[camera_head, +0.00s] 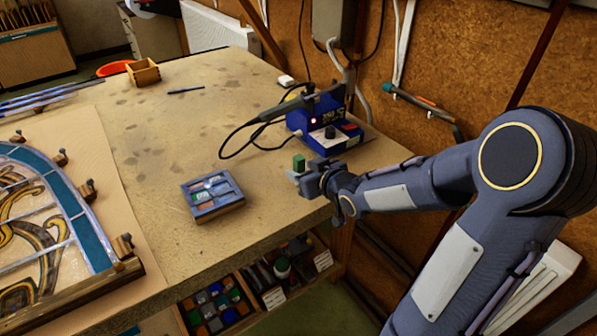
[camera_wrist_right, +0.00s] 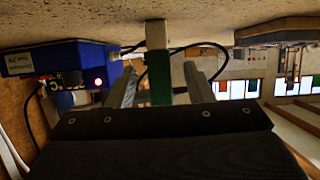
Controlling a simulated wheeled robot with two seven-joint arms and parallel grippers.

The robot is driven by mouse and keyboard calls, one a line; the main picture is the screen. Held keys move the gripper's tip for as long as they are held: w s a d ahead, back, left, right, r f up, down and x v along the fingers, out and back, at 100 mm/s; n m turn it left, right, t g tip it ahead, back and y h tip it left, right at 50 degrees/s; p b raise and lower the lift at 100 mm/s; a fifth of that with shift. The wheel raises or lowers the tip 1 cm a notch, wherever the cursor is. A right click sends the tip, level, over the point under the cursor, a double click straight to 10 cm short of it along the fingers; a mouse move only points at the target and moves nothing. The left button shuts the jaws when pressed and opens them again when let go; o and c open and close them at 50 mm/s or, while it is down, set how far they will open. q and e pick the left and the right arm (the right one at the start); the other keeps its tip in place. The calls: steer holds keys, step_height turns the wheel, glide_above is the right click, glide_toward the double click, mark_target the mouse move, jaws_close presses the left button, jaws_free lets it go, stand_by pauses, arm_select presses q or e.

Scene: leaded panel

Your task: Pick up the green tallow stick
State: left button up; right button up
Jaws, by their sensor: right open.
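The green tallow stick (camera_head: 299,162) stands upright on the workbench near its right edge, in front of the blue soldering station. In the right wrist view the tallow stick (camera_wrist_right: 158,62) shows a pale part against the bench and a green part away from it. My right gripper (camera_head: 302,179) is at the stick. In the wrist view the right gripper's (camera_wrist_right: 160,85) two fingers are apart, one on either side of the stick, with visible gaps. The stick's far green end is partly hidden by the gripper body. My left gripper is not in view.
The blue soldering station (camera_head: 325,130) with its iron and black cable stands just behind the stick. A small tray of glass pieces (camera_head: 213,208) lies to the left. A leaded panel (camera_head: 50,215) lies at the far left. The bench middle (camera_head: 185,130) is mostly clear.

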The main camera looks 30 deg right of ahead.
steer(key=shift+x, duration=1.25)
jaws_close()
steer(key=shift+r, duration=0.1)
